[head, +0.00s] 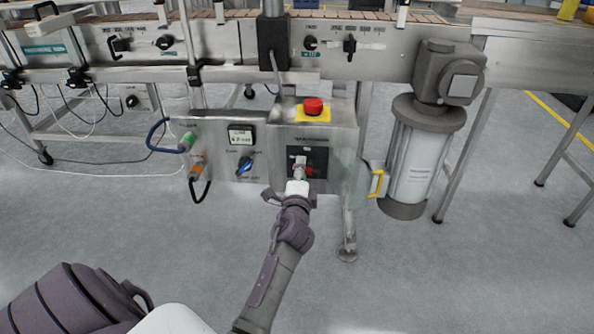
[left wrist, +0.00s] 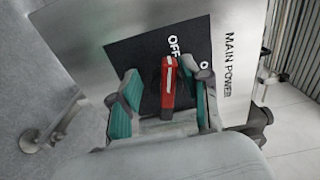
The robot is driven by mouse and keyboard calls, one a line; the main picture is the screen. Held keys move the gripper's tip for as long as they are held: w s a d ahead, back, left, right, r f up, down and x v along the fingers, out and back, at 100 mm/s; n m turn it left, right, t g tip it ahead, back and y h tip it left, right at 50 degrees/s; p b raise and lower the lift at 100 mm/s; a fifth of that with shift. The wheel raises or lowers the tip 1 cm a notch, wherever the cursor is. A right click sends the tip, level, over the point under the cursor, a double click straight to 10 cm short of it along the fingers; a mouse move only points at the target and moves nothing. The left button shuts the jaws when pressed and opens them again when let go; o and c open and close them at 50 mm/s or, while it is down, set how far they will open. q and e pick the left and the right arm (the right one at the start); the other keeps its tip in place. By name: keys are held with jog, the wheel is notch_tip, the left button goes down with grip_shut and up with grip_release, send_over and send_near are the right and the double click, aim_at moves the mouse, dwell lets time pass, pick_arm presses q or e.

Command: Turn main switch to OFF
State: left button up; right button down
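The main switch (left wrist: 171,90) is a red handle with a white stripe on a black plate marked OFF, beside the words MAIN POWER. In the left wrist view the handle's long axis lines up with the OFF label. A second label is partly hidden by a finger. The black plate (head: 319,157) also shows on the steel control box (head: 345,145) in the head view. My left gripper (head: 299,170) is at the switch. Its teal fingers are apart on either side of the handle, with a clear gap on the left. My right gripper is not in view.
A red emergency button (head: 313,106) on yellow sits on top of the box. A blue knob (head: 245,166), a small display (head: 240,135) and cable plugs are to the left. A yellow handle (head: 376,183) and a grey motor (head: 447,75) are to the right. The conveyor runs above.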

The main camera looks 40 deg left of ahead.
pick_arm(q)
jog(key=shift+s+a+r, duration=0.1)
jog(key=shift+a, duration=0.05)
jog(key=shift+s, duration=0.15)
jog(key=v, duration=0.7)
jog(key=shift+d, duration=0.2)
jog(key=shift+o, duration=0.3)
